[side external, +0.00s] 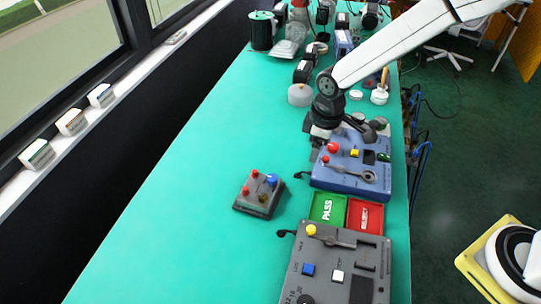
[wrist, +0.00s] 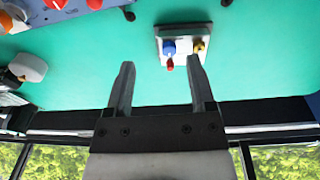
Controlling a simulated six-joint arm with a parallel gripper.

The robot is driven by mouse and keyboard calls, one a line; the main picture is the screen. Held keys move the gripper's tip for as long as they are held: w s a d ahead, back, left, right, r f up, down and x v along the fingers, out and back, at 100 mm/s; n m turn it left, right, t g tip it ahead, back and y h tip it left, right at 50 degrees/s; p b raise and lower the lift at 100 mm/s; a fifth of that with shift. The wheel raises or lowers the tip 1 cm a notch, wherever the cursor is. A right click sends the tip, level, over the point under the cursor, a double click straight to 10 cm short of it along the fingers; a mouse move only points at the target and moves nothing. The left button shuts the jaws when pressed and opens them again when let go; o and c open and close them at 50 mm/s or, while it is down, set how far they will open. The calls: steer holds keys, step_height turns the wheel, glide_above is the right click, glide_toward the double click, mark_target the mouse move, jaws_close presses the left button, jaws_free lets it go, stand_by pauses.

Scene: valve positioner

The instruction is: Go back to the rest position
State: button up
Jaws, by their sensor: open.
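My gripper (side external: 318,143) hangs at the end of my arm, close to the upper left edge of the blue control box (side external: 350,165). Whether it touches the box is hard to tell in the side view. In the wrist view my gripper (wrist: 160,62) has its two fingers well apart, with nothing between them. The blue box carries a red knob, a yellow button and a grey lever. Part of it also shows at the top left of the wrist view (wrist: 75,12).
A small dark box with knobs (side external: 258,193) stands left of the blue box. Green PASS (side external: 327,208) and red (side external: 365,216) trays lie below it, then a grey control box (side external: 338,262). Clutter fills the table's far end. The green table's left side (side external: 190,195) is clear.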

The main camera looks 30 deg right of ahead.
steer(key=s+d+r+m+t, duration=0.1)
steer(key=s+d+r+m, duration=0.2)
steer(key=s+d+m, duration=0.5)
steer(key=s+d, duration=0.4)
steer(key=s, duration=0.2)
steer(key=shift+d+r, duration=0.15)
steer(key=shift+r, duration=0.2)
